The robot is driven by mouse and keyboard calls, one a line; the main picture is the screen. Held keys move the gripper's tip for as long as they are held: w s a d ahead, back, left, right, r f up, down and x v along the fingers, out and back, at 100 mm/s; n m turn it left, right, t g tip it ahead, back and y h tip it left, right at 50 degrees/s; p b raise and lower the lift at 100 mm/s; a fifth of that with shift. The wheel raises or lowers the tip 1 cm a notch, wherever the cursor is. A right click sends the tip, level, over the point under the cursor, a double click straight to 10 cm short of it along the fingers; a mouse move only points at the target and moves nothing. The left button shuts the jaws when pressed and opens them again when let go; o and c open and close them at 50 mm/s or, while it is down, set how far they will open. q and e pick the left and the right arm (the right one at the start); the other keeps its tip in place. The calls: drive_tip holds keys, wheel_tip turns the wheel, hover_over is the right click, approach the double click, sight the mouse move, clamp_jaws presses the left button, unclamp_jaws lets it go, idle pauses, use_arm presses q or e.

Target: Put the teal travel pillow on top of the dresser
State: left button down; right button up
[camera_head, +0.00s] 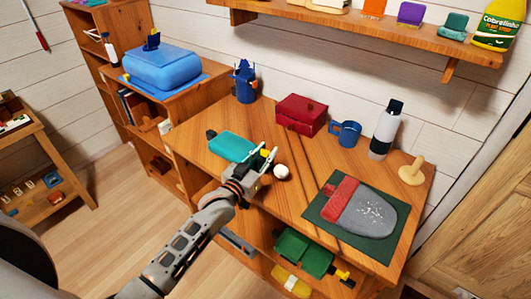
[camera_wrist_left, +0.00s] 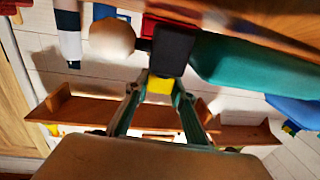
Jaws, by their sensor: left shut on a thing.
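The teal travel pillow (camera_head: 232,146) is at the left part of the wooden dresser top (camera_head: 297,212), low over it or lying on it; I cannot tell if its whole underside touches. It also shows in the left wrist view (camera_wrist_left: 245,66). My left gripper (camera_head: 266,157) is at its right end. In the left wrist view my left fingers (camera_wrist_left: 160,92) are closed around a black tab with a yellow end (camera_wrist_left: 160,84), which appears to belong to the pillow. My right gripper is not in view.
A white ball (camera_head: 281,171) sits just right of my left gripper. A red box (camera_head: 300,114), blue mug (camera_head: 346,133), bottle (camera_head: 386,130) and wooden knob-shaped piece (camera_head: 412,172) stand behind. A green mat (camera_head: 316,209) with a grey-and-red item (camera_head: 366,212) covers the right side.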

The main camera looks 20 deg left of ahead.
use_arm(q)
drive_tip(key=shift+f+b, duration=0.3)
drive_tip(key=shift+f, duration=0.25)
drive_tip(key=c, duration=1.7)
unclamp_jaws()
drive_tip(key=shift+r, duration=0.45)
drive_tip(key=v, duration=1.2)
drive_tip(key=s+f+g, duration=0.2)
drive_tip(key=s+f, duration=0.4)
drive_tip(key=s, duration=0.1)
drive_tip(key=s+d+f+m+g+y, duration=0.1)
drive_tip(key=s+f+g, duration=0.1)
drive_tip(key=s+f, duration=0.4)
drive_tip(key=s+d+f+g+y, duration=0.1)
drive_tip(key=s+f+g, duration=0.1)
drive_tip(key=s+f, duration=0.5)
drive_tip(key=shift+s+f+g, duration=0.25)
drive_tip(key=shift+s+g, duration=0.05)
drive_tip(key=shift+s, duration=0.1)
